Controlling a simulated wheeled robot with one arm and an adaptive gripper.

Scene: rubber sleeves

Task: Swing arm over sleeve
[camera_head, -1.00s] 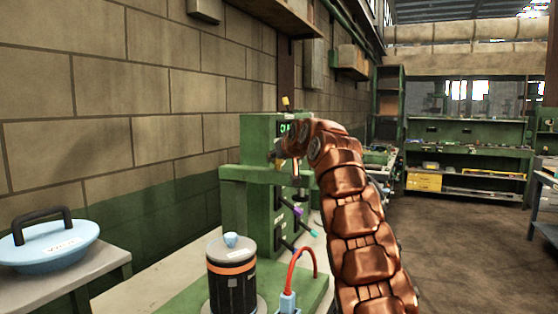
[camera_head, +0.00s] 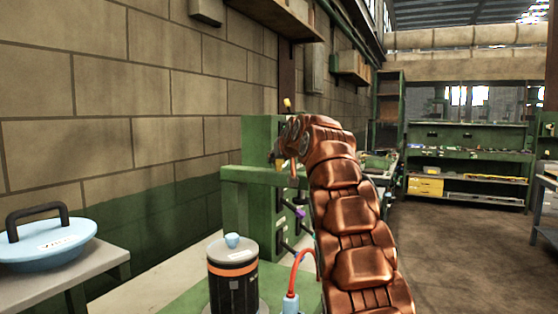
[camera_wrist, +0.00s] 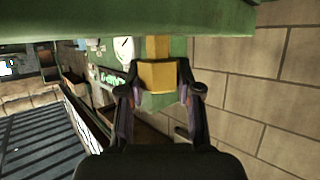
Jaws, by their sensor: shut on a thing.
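A black cylindrical sleeve (camera_head: 233,290) with an orange band stands at the lower middle of the head view, a pale blue piece (camera_head: 232,241) on its top. Behind it a green machine stands against the wall, with a green horizontal arm (camera_head: 245,175) above and beyond the sleeve. My gripper (camera_head: 278,160) is by this arm, its fingers small and partly hidden by my copper arm. In the wrist view my gripper (camera_wrist: 158,92) is closed on a yellow block (camera_wrist: 157,76) beneath a green beam (camera_wrist: 120,20). The right part of the machine is hidden.
A red hose (camera_head: 302,262) with a light plug stands right of the sleeve, close to my arm. A blue lidded dish (camera_head: 45,245) sits on a grey table at left. Brick wall runs behind; open floor (camera_head: 455,250) lies at right.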

